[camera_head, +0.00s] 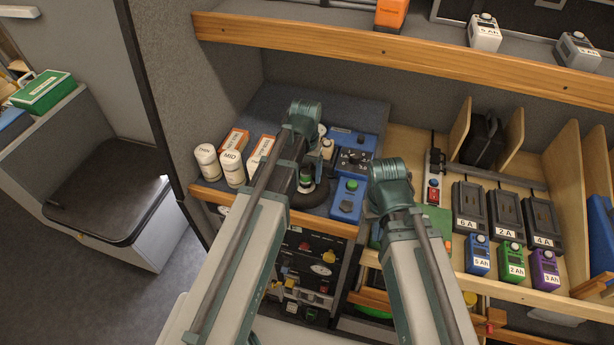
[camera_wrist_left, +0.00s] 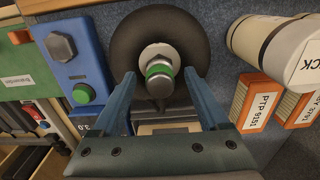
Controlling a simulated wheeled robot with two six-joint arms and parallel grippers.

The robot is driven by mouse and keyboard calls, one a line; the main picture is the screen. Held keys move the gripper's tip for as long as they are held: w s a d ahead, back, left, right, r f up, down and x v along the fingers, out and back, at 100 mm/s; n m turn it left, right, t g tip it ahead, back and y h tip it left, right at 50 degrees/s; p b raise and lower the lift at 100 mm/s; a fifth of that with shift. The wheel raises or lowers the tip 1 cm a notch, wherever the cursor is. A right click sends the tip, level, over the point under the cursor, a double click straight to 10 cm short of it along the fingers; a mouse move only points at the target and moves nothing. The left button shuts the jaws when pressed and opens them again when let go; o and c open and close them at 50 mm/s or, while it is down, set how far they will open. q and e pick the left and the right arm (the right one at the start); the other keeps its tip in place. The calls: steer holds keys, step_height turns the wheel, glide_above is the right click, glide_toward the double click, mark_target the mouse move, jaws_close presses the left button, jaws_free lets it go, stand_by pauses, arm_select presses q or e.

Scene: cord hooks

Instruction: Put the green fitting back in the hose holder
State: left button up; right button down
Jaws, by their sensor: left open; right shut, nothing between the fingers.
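The green fitting (camera_wrist_left: 159,78) is a metal coupling with a green band, pointing at the camera in the left wrist view. It sits at the middle of a thick black ring (camera_wrist_left: 178,24), which may be a coiled hose. In the head view the fitting (camera_head: 306,181) is partly hidden by my left arm. My left gripper (camera_wrist_left: 158,76) is open, one finger on each side of the fitting, and I see no clear grip on it. My right gripper is not visible; only its arm shows in the head view. I cannot tell which part is the hose holder.
A blue unit (camera_wrist_left: 70,55) with a green button stands beside the ring. White jars (camera_head: 232,168) and orange-white boxes (camera_head: 234,142) stand on the other side. A wooden shelf edge (camera_head: 400,53) crosses above. Chargers (camera_head: 471,206) and coloured batteries (camera_head: 511,261) occupy the right bench.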

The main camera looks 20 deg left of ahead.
mark_target(306, 172)
arm_select(q)
jaws_close()
stand_by(0.4)
steer(key=shift+r, duration=0.15)
steer(key=shift+r+p, duration=2.9)
steer(key=shift+p, duration=0.15)
